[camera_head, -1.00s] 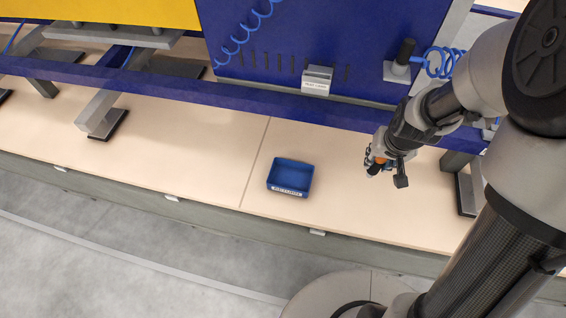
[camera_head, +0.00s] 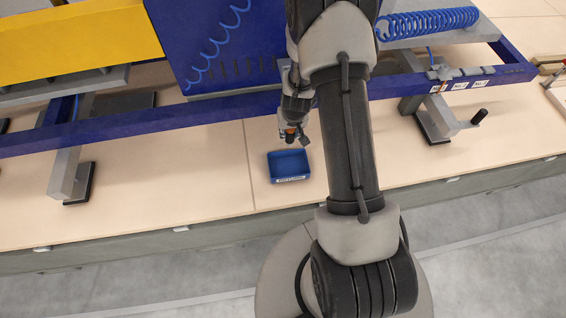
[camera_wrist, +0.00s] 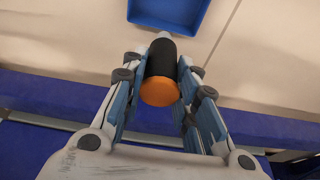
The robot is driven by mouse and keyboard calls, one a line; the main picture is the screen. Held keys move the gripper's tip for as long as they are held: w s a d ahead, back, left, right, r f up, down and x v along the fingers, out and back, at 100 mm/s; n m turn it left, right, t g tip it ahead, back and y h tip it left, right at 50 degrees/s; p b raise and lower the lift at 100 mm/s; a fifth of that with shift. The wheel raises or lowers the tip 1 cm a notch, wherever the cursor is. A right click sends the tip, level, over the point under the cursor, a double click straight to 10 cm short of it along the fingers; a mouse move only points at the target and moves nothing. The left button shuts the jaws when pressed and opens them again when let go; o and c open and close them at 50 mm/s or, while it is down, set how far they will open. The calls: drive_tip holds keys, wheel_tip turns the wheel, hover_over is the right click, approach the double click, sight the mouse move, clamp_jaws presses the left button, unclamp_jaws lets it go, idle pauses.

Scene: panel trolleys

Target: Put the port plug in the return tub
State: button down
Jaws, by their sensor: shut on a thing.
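The port plug (camera_wrist: 161,68) has an orange end, a black body and a pale tip. In the wrist view it lies between the fingers of my gripper (camera_wrist: 160,80), which is shut on it. In the head view my gripper (camera_head: 293,138) is just above and behind the return tub, with a bit of orange showing at its end. The return tub (camera_head: 290,179) is a blue open box with a white label on its front, standing on the pale floor boards. Its inside looks empty. Part of the blue tub also shows at the top of the wrist view (camera_wrist: 168,23), beyond the plug's tip.
A blue trolley rail (camera_head: 130,128) runs behind the tub, with a blue upright panel (camera_head: 215,50) above it. A grey foot (camera_head: 72,180) stands on the boards at left, another (camera_head: 436,122) at right. The boards around the tub are clear.

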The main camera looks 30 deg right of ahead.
wheel_tip(320, 180, down, 17)
drive_tip(key=b, duration=1.4)
drive_tip(key=shift+r, duration=0.1)
drive_tip(key=shift+b, duration=0.35)
drive_tip(key=c, duration=1.3)
unclamp_jaws()
drive_tip(key=shift+f, duration=0.2)
